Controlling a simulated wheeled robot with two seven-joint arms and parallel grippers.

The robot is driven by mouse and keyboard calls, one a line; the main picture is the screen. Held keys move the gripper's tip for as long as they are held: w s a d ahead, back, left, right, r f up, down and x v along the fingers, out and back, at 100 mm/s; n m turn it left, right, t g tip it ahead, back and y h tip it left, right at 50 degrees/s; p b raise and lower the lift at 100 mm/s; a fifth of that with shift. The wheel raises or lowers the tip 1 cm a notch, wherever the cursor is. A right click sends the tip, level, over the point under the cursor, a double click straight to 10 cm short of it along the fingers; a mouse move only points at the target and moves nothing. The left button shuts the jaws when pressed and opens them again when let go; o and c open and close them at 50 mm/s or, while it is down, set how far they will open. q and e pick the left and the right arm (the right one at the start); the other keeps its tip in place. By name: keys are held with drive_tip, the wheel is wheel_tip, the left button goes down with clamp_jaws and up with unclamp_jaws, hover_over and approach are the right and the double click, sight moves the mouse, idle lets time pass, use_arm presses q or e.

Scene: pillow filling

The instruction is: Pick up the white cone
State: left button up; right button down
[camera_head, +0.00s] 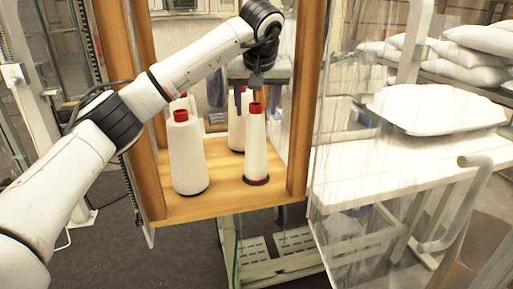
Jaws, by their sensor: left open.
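Several white cones with red tops stand upright on a wooden shelf. The front right cone (255,148) has a dark red base. The front left cone (186,155) is a little larger in view. Another cone (236,128) stands behind the front right one, partly hidden, and one more shows in part behind the front left cone. My left arm comes in from the left, and my left gripper (252,88) is open above the front right cone, pointing down, with its fingers near the red tops. Whether it touches a cone I cannot tell. My right gripper is not in view.
The wooden shelf (222,204) has upright wooden posts at its sides. To the right, behind a clear panel, a white table (400,165) carries a large white pillow (437,108). More white pillows (480,40) are stacked at the back right.

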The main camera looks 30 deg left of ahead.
sight(256, 113)
use_arm(q)
drive_tip(key=x, duration=0.4)
drive_tip(key=shift+w+a+p, duration=0.2)
drive_tip(key=shift+p, duration=0.15)
drive_tip(key=shift+c, duration=0.5)
drive_tip(key=c, duration=1.4)
drive_tip(key=shift+o, duration=0.2)
